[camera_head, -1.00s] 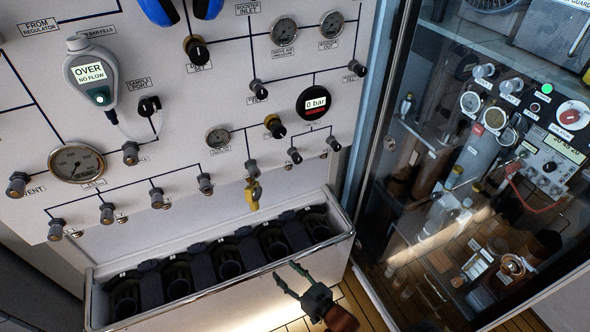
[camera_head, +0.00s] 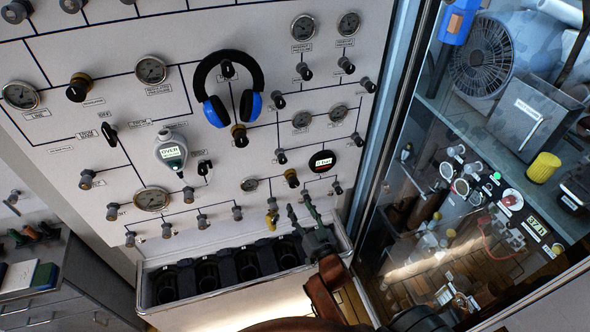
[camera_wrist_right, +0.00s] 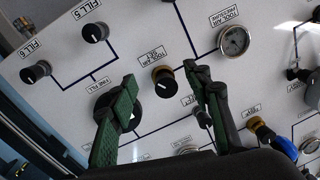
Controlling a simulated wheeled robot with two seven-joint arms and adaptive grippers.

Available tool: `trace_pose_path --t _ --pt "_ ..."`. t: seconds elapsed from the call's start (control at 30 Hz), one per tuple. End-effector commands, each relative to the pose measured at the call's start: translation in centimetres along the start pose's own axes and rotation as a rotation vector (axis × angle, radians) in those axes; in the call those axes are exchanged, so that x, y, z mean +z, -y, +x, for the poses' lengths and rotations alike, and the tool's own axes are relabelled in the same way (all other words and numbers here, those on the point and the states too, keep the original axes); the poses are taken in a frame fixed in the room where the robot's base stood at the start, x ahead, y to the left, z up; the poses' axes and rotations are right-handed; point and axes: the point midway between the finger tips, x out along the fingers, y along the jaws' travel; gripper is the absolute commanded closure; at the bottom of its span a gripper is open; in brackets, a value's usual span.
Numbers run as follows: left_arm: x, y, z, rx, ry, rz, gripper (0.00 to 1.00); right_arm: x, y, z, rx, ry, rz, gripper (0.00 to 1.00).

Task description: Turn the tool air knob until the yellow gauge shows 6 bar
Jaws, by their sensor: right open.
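My right gripper (camera_head: 300,208) is open just below the knob in the head view. In the wrist view its green fingertips (camera_wrist_right: 160,72) stand either side of the knob; contact cannot be told. My left gripper is out of view.
A black round display (camera_head: 322,161) sits right of the knob, partly behind a finger in the wrist view. Other knobs surround it. Blue headphones (camera_head: 228,88) hang above. A bin (camera_head: 150,300) stands below, and a glass cabinet (camera_head: 440,150) at the right.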

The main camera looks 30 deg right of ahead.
Motion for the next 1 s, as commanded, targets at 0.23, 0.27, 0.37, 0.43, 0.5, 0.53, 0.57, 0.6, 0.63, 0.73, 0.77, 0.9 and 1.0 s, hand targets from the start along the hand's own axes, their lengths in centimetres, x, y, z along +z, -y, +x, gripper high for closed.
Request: trace_pose_path --t 0.23,0.27,0.37,0.43,0.5,0.53,0.57,0.6,0.63,0.73,0.77,0.9,1.0 --pt "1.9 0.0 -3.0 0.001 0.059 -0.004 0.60 -4.2 0.2 0.5 0.023 -0.013 0.017 0.55" --pt "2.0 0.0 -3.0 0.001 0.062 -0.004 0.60 -4.3 0.2 0.6 0.024 -0.014 0.018 0.55" --pt "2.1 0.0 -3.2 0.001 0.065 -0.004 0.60 -4.4 0.1 1.4 0.024 -0.014 0.018 0.55" --pt "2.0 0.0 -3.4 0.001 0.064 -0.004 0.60 -4.4 0.1 2.4 0.024 -0.014 0.018 0.55" --pt "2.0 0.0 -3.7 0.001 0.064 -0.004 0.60 -4.5 0.1 3.5 0.024 -0.014 0.018 0.55" --pt "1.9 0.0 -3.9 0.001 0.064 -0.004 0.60 -4.5 0.1 4.0 0.024 -0.015 0.017 0.55" --pt "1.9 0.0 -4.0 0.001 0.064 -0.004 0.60 -4.5 0.1 4.5 0.023 -0.014 0.018 0.55" --pt "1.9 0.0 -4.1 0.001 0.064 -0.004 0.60 -4.5 0.1 5.1 0.023 -0.015 0.018 0.55" --pt "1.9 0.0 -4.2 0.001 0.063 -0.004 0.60 -4.5 0.1 5.6 0.023 -0.015 0.018 0.55" --pt "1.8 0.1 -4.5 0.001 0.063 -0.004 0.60 -4.5 0.0 6.9 0.024 -0.015 0.017 0.55" --pt "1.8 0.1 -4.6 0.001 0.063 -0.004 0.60 -4.4 0.0 7.2 0.024 -0.014 0.017 0.55" --pt "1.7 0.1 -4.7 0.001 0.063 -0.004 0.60 -4.3 -0.1 8.0 0.025 -0.013 0.017 0.55" --pt "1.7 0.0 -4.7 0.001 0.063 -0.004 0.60 -4.3 -0.1 8.2 0.025 -0.013 0.017 0.55"
